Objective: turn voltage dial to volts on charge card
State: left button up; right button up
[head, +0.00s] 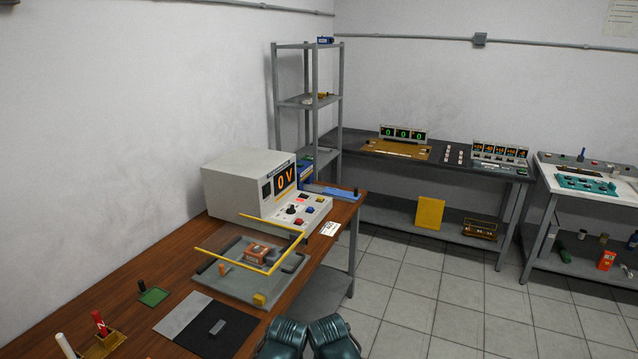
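A beige charger box (236,184) stands on the wooden bench, and its orange display (286,177) reads 0 V. On its sloping control panel is a dark round knob (291,210), which looks like the voltage dial; its pointer setting is too small to read. Coloured buttons sit around it. A small white card (330,229), which looks like the charge card, lies by the bench's right edge; its print is unreadable. Two teal parts of my arms show at the bottom edge, well short of the panel. My gripper fingertips are not visible.
A yellow guard bar (232,260) frames a grey tray (222,278) holding an orange-brown block (258,252), in front of the charger. A black and grey mat (206,326) lies nearer. Open tiled floor (430,300) is to the right, with other benches at the back.

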aim_at(291, 210)
jog(key=i+l+u, duration=0.1)
jog(key=i+l, duration=0.75)
